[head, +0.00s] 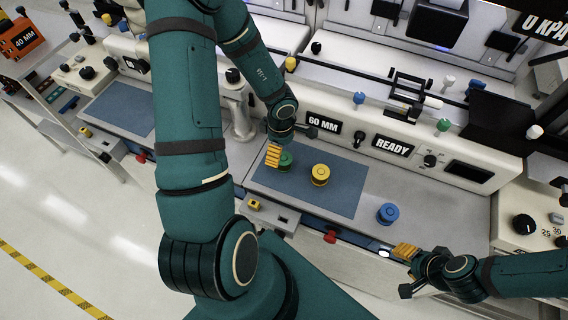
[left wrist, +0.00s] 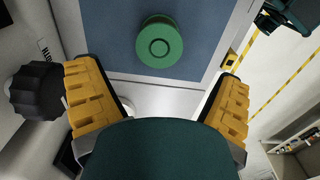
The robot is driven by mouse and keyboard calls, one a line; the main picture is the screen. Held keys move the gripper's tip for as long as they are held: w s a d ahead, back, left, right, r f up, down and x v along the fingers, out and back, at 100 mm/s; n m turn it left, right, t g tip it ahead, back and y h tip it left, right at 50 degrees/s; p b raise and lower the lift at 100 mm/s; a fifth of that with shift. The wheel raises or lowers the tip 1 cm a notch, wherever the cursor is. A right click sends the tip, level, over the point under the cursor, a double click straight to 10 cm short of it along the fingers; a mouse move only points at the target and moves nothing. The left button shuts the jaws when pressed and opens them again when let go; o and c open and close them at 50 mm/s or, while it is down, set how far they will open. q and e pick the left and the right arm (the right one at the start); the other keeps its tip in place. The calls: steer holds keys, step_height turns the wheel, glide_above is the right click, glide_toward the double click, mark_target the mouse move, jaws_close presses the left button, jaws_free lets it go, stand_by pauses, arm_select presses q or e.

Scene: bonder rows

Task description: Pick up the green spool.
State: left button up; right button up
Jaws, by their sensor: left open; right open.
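The green spool (head: 286,160) stands on the blue-grey mat (head: 335,195), partly hidden behind my left gripper in the head view. In the left wrist view the green spool (left wrist: 159,42) sits ahead of the fingers, centred between them and apart from both. My left gripper (head: 272,156) is open, with its yellow fingers (left wrist: 157,105) spread wide and nothing between them. My right gripper (head: 404,251) is open and empty at the lower right, off the bench's front edge.
A yellow spool (head: 320,175) stands on the mat to the right of the green one. A blue spool (head: 387,213) stands on the bare bench further right. The machine face with the "60 MM" sign (head: 322,124) and knobs rises behind the mat. A red button (head: 330,236) is on the front edge.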

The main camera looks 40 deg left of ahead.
mark_target(284, 162)
arm_select(q)
steer(key=shift+f, duration=0.9)
steer(key=f+b, duration=0.2)
steer(key=f, duration=0.1)
steer(key=f+b, duration=0.1)
steer(key=shift+w+d+f, duration=0.25)
steer(key=shift+d+f, duration=0.1)
steer(key=shift+d, duration=0.05)
steer(key=shift+f, duration=0.3)
steer(key=c, duration=1.3)
